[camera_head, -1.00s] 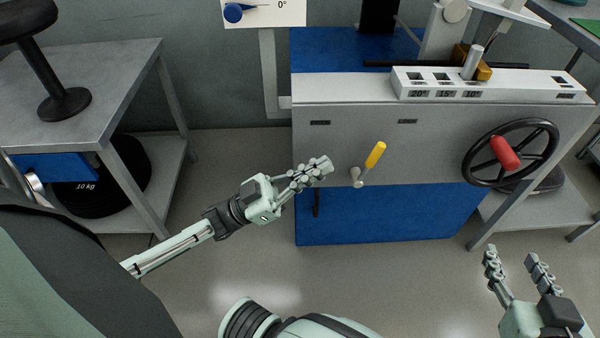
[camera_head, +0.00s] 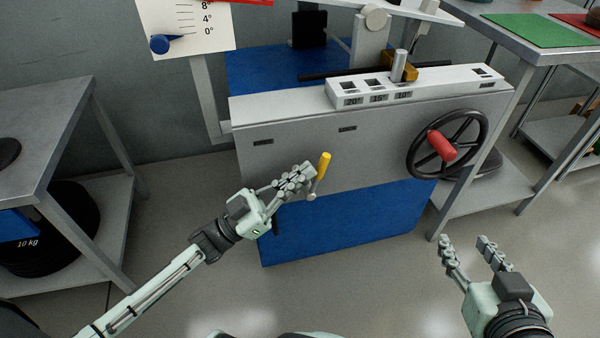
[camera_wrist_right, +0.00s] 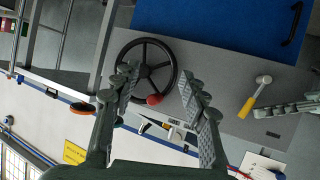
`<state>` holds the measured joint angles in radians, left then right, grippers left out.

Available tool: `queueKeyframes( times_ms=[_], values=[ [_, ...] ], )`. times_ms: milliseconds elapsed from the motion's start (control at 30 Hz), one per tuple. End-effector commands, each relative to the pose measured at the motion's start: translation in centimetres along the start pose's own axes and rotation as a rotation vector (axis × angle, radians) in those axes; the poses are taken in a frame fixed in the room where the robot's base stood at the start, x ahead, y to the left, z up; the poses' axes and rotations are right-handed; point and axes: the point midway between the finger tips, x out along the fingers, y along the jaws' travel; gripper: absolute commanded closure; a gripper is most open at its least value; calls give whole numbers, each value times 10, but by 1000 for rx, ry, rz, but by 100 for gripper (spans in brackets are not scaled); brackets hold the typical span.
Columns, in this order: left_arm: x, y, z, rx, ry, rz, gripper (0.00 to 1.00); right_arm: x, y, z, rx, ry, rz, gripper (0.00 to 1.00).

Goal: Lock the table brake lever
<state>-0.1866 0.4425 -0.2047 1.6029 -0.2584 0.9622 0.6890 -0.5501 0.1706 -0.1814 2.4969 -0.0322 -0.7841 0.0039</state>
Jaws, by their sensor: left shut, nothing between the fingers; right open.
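The brake lever (camera_head: 323,168) has a yellow handle and a grey pivot on the front panel of the grey machine table (camera_head: 370,153). Its handle points up, tilted slightly right. My left gripper (camera_head: 308,172) is shut and empty, its fingertips just left of the lever; I cannot tell whether they touch. The lever also shows in the right wrist view (camera_wrist_right: 248,105), with the tips of my left gripper (camera_wrist_right: 288,108) near it. My right gripper (camera_head: 464,242) is open and empty, low in front of the table, below the handwheel.
A black handwheel (camera_head: 480,130) with a red knob (camera_head: 441,145) is on the panel's right. A slotted white block labelled 20°, 15°, 10° (camera_head: 430,86) sits on top. A grey side table (camera_head: 60,125) stands left. The floor in front is clear.

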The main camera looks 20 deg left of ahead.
Motion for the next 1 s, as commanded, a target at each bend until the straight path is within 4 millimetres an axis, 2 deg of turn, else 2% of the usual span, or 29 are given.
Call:
queueKeyframes(
  times_ms=[267,500,667,800,1000],
  values=[
    [6,0,-2,7,-48,7,100,-21,36,66,-16,-331,76,56],
    [10,1,-2,15,-102,14,100,-54,65,123,-9,-623,141,56],
    [15,1,-3,24,-161,24,100,-70,81,165,8,-808,170,56],
    [19,2,0,32,-219,32,100,-62,84,202,23,-890,166,56],
    [20,3,5,38,-269,37,100,-44,82,232,33,-899,149,56]
  ],
)
